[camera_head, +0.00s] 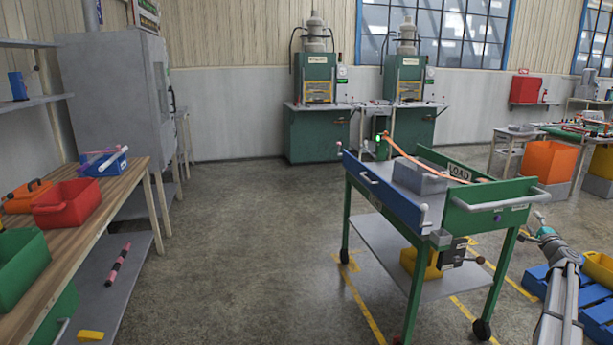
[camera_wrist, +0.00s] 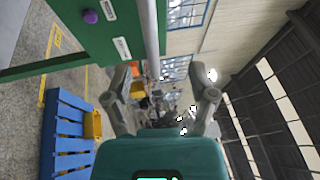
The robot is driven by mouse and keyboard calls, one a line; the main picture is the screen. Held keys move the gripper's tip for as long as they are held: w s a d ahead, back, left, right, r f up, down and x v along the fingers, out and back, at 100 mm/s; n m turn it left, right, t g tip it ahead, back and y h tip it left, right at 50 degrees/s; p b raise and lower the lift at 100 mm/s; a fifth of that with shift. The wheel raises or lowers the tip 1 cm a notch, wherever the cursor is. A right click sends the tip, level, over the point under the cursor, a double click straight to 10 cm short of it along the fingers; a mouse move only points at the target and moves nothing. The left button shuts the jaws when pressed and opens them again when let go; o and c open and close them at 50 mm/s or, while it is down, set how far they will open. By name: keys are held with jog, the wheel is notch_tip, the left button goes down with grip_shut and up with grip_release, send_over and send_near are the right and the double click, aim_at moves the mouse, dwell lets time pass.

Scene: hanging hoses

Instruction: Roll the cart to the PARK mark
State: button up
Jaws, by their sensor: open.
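The cart (camera_head: 405,205) stands right of centre in the head view, with green legs, a blue side and a green end panel with a grey push bar (camera_head: 500,201). My gripper (camera_head: 541,230) is open and empty, just right of that end and a little below the bar. In the wrist view the grey bar (camera_wrist: 151,38) runs down from the top edge towards the space between my open fingers (camera_wrist: 160,98), nearer the left one. I cannot tell whether they touch. I see no readable PARK mark. A LOAD sign (camera_head: 460,172) shows at the cart's far side.
Yellow floor lines (camera_head: 362,305) run around and under the cart. A wooden bench (camera_head: 110,190) with red and green bins stands left. Two green machines (camera_head: 318,115) stand at the back wall. Blue pallets (camera_head: 598,310) lie at the right. The floor left of the cart is clear.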

jog(key=s+a+f+n+g+y, duration=0.1)
jog(key=a+f+n+g+y, duration=0.25)
jog(key=a, duration=1.15)
jog(key=a+f+n+g+y, duration=0.25)
jog(key=a+f+n, duration=0.2)
jog(key=a, duration=1.05)
jog(key=s+a+f+n+g+y, duration=0.1)
jog(key=a+f+n+g+y, duration=0.25)
jog(key=a, duration=1.15)
jog(key=s+a+f+n+g, duration=0.3)
jog(key=s+a, duration=0.3)
jog(key=a, duration=0.2)
jog(key=s+a+f+n+g, duration=0.2)
jog(key=s+a+f+n, duration=0.1)
jog(key=s+a, duration=0.35)
jog(key=s+a+f+n+g+h, duration=0.2)
jog(key=s+a+h, duration=0.15)
jog(key=s, duration=0.45)
jog(key=s+a+f+n+g+h, duration=0.1)
jog(key=s+a+f+g+h, duration=0.2)
jog(key=s, duration=0.5)
notch_tip(320, 180, up, 22)
jog(key=p, duration=2)
jog(key=shift+a+f, duration=0.25)
